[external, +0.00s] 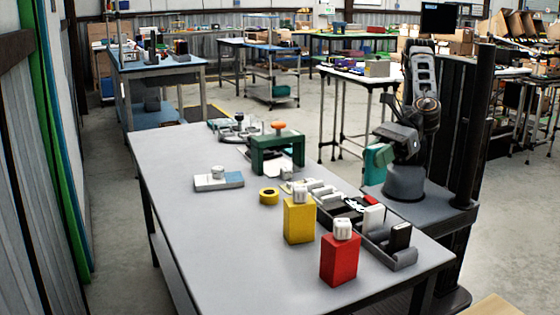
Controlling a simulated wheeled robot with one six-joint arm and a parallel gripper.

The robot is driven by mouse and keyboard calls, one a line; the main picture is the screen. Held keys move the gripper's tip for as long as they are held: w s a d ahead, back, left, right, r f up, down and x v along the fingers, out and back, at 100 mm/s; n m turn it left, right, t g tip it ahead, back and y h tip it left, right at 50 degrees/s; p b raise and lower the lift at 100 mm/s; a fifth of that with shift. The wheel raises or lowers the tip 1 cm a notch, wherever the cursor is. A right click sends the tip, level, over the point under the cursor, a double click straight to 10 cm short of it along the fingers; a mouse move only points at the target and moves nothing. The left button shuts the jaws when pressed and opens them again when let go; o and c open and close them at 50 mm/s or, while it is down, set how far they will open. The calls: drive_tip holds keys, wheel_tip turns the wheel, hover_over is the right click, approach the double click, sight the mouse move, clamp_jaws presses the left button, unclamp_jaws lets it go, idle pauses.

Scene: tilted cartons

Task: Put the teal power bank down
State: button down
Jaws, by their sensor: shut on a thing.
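The teal power bank (377,163) is a block at the right side of the picture, in the external view. My gripper (384,148) is shut on it and holds it close in front of my arm's base, by the right edge of the grey table (185,152). The power bank hangs roughly upright, slightly tilted. The fingertips are small and partly hidden by the arm and the power bank. I cannot tell whether its lower end touches anything.
A dark tray (403,262) with white and black items lies along the table's right edge. Yellow (299,222) and red (340,260) cartons with white tops stand near the front. A green stand (277,155), yellow tape roll (269,196) and blue-white box (219,181) stand farther back.

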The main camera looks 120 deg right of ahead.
drive_tip(key=w+d+n+g+y+b, duration=0.1)
drive_tip(key=w+d+n+y, duration=0.1)
drive_tip(key=d, duration=0.5)
drive_tip(key=w+d+n+y, duration=0.2)
drive_tip(key=w+d+y, duration=0.1)
drive_tip(key=d, duration=0.4)
drive_tip(key=s+d+n+g+y, duration=0.3)
drive_tip(key=s+d+n, duration=0.1)
drive_tip(key=s+d, duration=0.5)
drive_tip(key=shift+w+d+f+b, duration=0.1)
drive_tip(key=shift+w+f+b, duration=0.45)
drive_tip(key=shift+w+f, duration=2.15)
drive_tip(key=shift+w+d+f+b, duration=0.1)
drive_tip(key=shift+w+f+b, duration=0.5)
drive_tip(key=shift+w+f, duration=2.15)
drive_tip(key=shift+w+d+f+b, duration=0.1)
drive_tip(key=shift+w+f+b, duration=0.45)
drive_tip(key=shift+w+f, duration=2.15)
drive_tip(key=shift+s+f+b, duration=0.35)
drive_tip(key=shift+s+f, duration=0.55)
drive_tip(key=shift+f, duration=0.15)
drive_tip(key=c, duration=0.9)
unclamp_jaws()
drive_tip(key=shift+r, duration=0.1)
